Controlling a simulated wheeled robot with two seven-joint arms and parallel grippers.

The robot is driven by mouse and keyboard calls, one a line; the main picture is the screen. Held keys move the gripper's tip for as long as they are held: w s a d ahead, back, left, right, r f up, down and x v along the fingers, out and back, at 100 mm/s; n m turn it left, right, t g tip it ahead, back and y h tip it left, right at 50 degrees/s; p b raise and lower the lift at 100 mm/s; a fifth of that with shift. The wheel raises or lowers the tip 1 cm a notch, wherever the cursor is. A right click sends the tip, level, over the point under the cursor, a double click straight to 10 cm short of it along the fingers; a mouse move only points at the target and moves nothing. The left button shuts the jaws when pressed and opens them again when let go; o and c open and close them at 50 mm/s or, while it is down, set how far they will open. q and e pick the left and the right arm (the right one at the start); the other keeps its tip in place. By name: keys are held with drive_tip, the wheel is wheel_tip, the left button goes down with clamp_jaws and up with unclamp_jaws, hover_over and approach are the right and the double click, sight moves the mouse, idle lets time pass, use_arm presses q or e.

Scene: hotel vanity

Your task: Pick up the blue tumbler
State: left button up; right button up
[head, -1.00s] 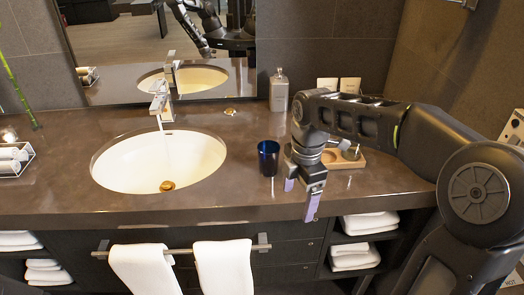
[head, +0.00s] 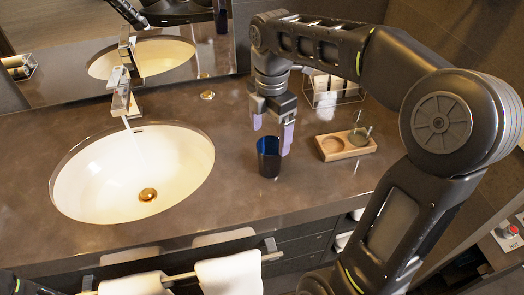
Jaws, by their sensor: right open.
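The blue tumbler (head: 268,158) stands upright on the brown vanity counter, to the right of the sink. My right gripper (head: 272,138) points down at the tumbler with its fingers apart. One finger shows at the left of the tumbler's rim and the other at its right. I cannot tell how far the fingertips reach down around it. The tumbler rests on the counter. A small dark piece of my left arm may show at the bottom left edge, but my left gripper is not visible.
The white oval sink (head: 135,172) with a running faucet (head: 122,98) lies to the left. A wooden tray (head: 345,146) with a small glass item (head: 361,130) sits to the right. A wire rack (head: 332,92) stands behind. White towels (head: 230,274) hang below the counter's front edge.

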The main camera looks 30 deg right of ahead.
sight(270, 158)
drive_tip(key=shift+s, duration=0.15)
drive_tip(key=shift+f, duration=1.3)
drive_tip(key=shift+f+p, duration=0.4)
drive_tip(key=shift+f, duration=2.2)
